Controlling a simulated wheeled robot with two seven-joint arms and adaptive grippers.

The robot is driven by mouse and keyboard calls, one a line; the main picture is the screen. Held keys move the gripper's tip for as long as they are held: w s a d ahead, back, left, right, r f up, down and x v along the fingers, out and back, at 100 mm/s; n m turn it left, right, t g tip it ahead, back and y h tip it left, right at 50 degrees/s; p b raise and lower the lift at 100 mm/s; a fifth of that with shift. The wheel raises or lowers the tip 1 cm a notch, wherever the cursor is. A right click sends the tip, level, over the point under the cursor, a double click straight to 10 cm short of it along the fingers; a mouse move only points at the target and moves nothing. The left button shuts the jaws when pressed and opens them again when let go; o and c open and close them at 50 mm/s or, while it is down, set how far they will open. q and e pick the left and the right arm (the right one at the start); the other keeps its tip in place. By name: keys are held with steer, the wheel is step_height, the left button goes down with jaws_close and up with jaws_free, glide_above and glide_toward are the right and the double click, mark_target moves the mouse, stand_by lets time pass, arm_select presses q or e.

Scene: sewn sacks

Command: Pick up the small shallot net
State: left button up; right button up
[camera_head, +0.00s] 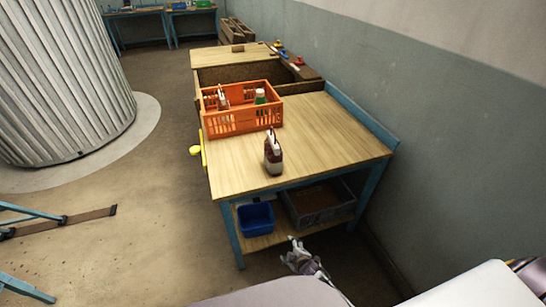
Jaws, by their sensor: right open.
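A small upright sack, dark red and white with a narrow top, stands alone on the front part of the wooden tabletop; I take it to be the small shallot net (272,156). Its label is too small to read. My right gripper (293,243) is low at the bottom centre, in front of the table's lower shelf and below the tabletop. It is open and appears empty, apart from the net. My left gripper is not in view.
An orange crate (228,124) with several items stands behind the net on the table (330,140). A blue bin (256,219) and a grey tray (318,204) sit on the lower shelf. A grey wall runs along the right. The tabletop right of the net is clear.

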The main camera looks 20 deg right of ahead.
steer(key=w+r+n+t, duration=0.3)
steer(key=w+r+n, duration=0.3)
steer(key=r, duration=0.5)
steer(key=n+t+h, duration=0.1)
steer(key=n+t, duration=0.4)
steer(key=n, duration=1.3)
glide_toward(277, 152)
steer(key=shift+w+f, duration=0.25)
steer(key=shift+w, duration=0.9)
steer(key=shift+w, duration=0.1)
steer(key=shift+w, duration=4.25)
steer(key=shift+w, duration=0.1)
